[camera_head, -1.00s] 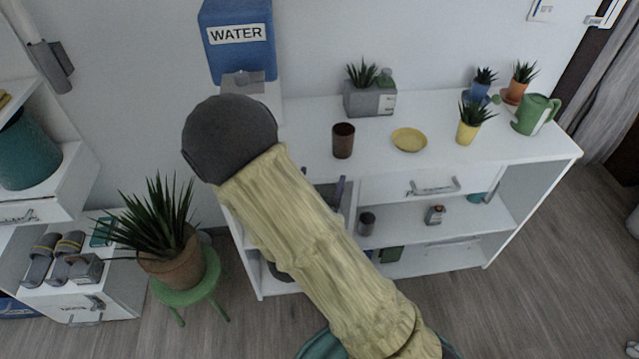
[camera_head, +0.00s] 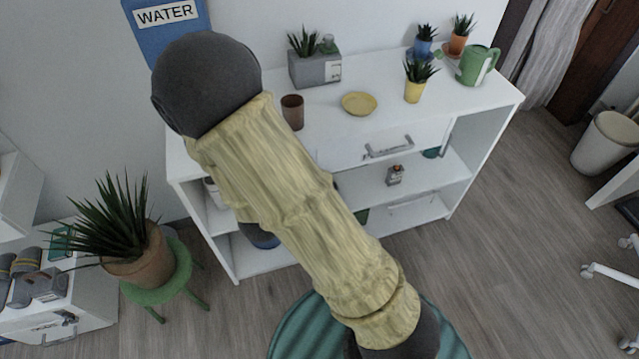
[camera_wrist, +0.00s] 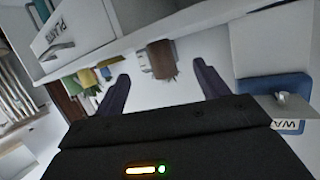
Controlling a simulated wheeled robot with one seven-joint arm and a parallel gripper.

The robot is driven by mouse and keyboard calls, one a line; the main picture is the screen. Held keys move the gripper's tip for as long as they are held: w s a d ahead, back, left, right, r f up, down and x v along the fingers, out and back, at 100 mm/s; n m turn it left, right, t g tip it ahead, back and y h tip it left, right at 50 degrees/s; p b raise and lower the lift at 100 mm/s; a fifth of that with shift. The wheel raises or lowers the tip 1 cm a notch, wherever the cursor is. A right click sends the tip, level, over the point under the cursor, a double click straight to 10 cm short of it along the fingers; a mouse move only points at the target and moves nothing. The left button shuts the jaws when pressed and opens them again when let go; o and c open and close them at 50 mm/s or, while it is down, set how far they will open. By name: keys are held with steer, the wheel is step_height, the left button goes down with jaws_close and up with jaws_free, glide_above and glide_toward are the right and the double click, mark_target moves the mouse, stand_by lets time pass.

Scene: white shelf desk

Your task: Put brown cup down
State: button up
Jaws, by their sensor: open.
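The brown cup (camera_head: 292,112) stands upright on top of the white shelf desk (camera_head: 340,122), left of a yellow plate (camera_head: 359,103). In the wrist view, a brown shape that looks like the cup (camera_wrist: 161,58) is beyond and between my fingertips, with a visible gap to each finger. My gripper (camera_wrist: 160,72) is open, its two dark fingers spread apart and holding nothing. The gripper is hidden in the head view, where my arm covers the desk's left part.
On the desk stand a grey planter (camera_head: 314,70), a yellow pot (camera_head: 414,91), a green watering can (camera_head: 477,65) and small potted plants. A blue water container (camera_head: 172,35) is at the back left. A potted plant on a green stool (camera_head: 160,288) stands left of the desk.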

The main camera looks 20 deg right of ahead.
steer(key=s+d+r+n+g+y, duration=0.1)
steer(key=s+d+n+g+y, duration=0.1)
steer(key=s+g, duration=0.3)
steer(key=s+d+r+n+g+y, duration=0.2)
steer(key=s+d+g, duration=0.3)
steer(key=s, duration=0.4)
steer(key=shift+s+n+g+y, duration=0.15)
steer(key=shift+n+g+y, duration=0.25)
steer(key=shift+n+y, duration=0.25)
